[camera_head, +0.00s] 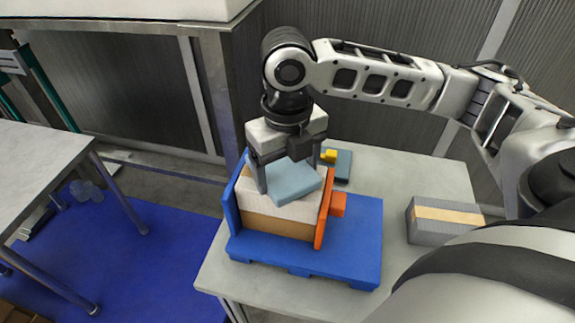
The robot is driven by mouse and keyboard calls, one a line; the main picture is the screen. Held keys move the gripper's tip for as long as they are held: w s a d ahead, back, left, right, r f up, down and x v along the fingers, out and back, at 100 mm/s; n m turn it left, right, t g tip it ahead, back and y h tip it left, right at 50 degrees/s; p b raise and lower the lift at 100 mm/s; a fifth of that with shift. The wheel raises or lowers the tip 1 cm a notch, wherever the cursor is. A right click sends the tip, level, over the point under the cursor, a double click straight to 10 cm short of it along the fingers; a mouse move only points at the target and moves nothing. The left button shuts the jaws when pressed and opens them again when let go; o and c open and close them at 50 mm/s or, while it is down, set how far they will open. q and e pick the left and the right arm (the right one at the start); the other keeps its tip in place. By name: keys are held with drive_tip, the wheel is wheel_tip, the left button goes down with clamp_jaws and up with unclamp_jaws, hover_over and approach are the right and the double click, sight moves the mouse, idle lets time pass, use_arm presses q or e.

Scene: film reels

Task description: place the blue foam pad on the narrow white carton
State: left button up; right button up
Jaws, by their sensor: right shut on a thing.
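The blue foam pad (296,189) is a flat light-blue piece between the fingers of my right gripper (290,180). The gripper points down and is shut on the pad. The pad is right over the white carton (283,209), turned a little relative to it. I cannot tell whether the pad touches the carton's top. The white carton lies on a brown box (278,229), between a blue upright wall and an orange plate. My gripper hides part of the pad and the carton's back. My left gripper is not in view.
The stack stands on a blue pallet-like base (345,235) on a light grey table (420,185). The orange plate (324,210) rises at its right. Behind is a small blue-grey block with a yellow part (330,156). A grey box with a tan band (443,220) lies at right.

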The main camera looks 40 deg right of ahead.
sight(287, 173)
drive_tip(key=shift+f, duration=0.2)
drive_tip(key=o, duration=0.9)
drive_tip(key=shift+o, duration=0.2)
drive_tip(key=shift+r, duration=0.1)
wheel_tip(287, 173, up, 12)
